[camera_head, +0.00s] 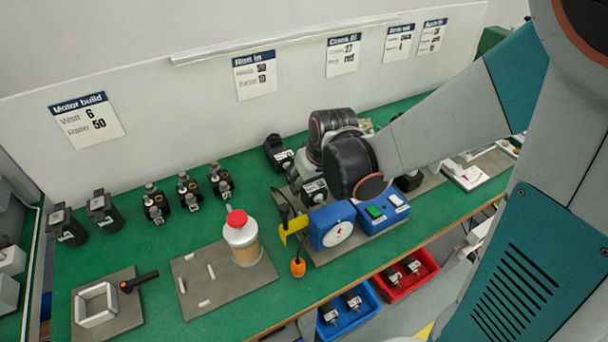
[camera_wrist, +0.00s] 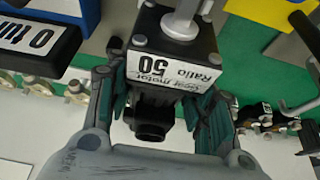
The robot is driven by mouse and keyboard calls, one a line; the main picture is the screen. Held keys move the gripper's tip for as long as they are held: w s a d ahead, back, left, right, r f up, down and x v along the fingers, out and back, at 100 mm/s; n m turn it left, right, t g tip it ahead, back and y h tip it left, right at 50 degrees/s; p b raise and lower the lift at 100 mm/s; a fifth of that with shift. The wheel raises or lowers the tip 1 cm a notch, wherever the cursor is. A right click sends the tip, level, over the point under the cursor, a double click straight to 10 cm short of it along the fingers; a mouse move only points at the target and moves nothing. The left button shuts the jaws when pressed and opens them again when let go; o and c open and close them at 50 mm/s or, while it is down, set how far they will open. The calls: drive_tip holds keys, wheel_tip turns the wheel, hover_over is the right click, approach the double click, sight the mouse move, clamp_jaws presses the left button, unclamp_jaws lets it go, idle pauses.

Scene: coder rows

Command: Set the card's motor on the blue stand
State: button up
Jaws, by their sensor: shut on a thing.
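The card (camera_head: 87,119) headed "Motor build" on the back wall reads Watt 6, Ratio 50. My gripper (camera_wrist: 152,100) is shut on a dark gear motor (camera_wrist: 172,62) with a white label reading Ratio 50; a metal shaft rises from its face. In the head view my gripper (camera_head: 305,182) and the held motor (camera_head: 314,188) are just behind the blue stand (camera_head: 331,226), which has a round white dial and a yellow part at its left. My wrist hides part of this area. I cannot tell whether the motor touches the stand.
A blue box (camera_head: 383,211) with a green button stands right of the dial. Several motors (camera_head: 103,211) line the bench's back left. A red-capped jar (camera_head: 241,238) stands on a grey plate. A white frame (camera_head: 95,305) is front left. Blue (camera_head: 347,312) and red (camera_head: 405,278) bins sit below the edge.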

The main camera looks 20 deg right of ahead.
sight(313, 183)
idle(0.7)
drive_tip(key=shift+f, duration=1)
drive_tip(key=shift+f, duration=0.15)
drive_tip(key=shift+f, duration=1.15)
drive_tip(key=shift+f, duration=0.35)
idle(0.6)
drive_tip(key=o, duration=1.2)
drive_tip(key=shift+s, duration=0.1)
drive_tip(key=shift+v, duration=6)
